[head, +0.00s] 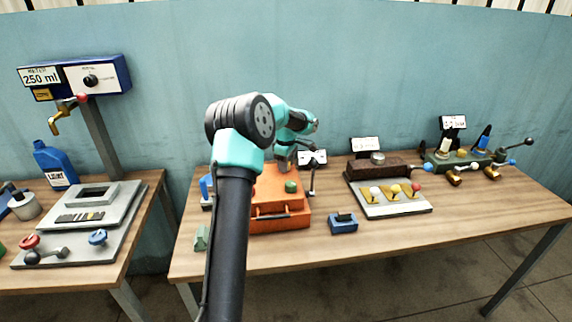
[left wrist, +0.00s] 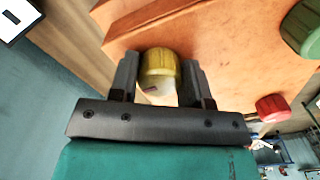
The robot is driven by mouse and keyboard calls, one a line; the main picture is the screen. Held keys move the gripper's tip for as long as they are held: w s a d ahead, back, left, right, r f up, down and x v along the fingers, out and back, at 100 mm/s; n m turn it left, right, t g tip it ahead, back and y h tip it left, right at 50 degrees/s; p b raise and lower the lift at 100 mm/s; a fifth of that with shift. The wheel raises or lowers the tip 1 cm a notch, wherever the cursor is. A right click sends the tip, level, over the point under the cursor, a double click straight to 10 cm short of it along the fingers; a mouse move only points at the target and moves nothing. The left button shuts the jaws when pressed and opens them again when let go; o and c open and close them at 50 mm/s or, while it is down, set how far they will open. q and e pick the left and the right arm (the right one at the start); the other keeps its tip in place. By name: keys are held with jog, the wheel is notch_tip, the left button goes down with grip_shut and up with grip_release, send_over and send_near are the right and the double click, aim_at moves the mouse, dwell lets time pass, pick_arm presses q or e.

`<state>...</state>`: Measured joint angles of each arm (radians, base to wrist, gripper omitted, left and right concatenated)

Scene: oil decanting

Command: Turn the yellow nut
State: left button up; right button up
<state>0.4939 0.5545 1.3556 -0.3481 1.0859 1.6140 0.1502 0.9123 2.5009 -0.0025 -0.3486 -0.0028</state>
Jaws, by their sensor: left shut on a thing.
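The yellow nut (left wrist: 159,66) is a ribbed cap on the orange box, seen in the left wrist view. My left gripper (left wrist: 160,82) has one finger on each side of the nut and is shut on it. The nut is hidden behind my arm in the head view. My right gripper is not in view.
A green knob (head: 291,186) is on the box, and a red knob (left wrist: 272,108) shows beside it in the left wrist view. A blue block (head: 343,223) stands to the right. The front table strip is clear.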

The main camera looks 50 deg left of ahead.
pick_arm(q)
jog(key=shift+c, duration=0.9)
jog(key=shift+m, duration=0.5)
jog(key=m, duration=0.4)
jog(key=shift+s, duration=0.1)
jog(key=m, duration=0.6)
jog(key=shift+s+m, duration=0.1)
jog(key=shift+m, duration=0.3)
jog(key=m, duration=0.6)
jog(key=shift+a, duration=0.1)
jog(key=m, duration=0.6)
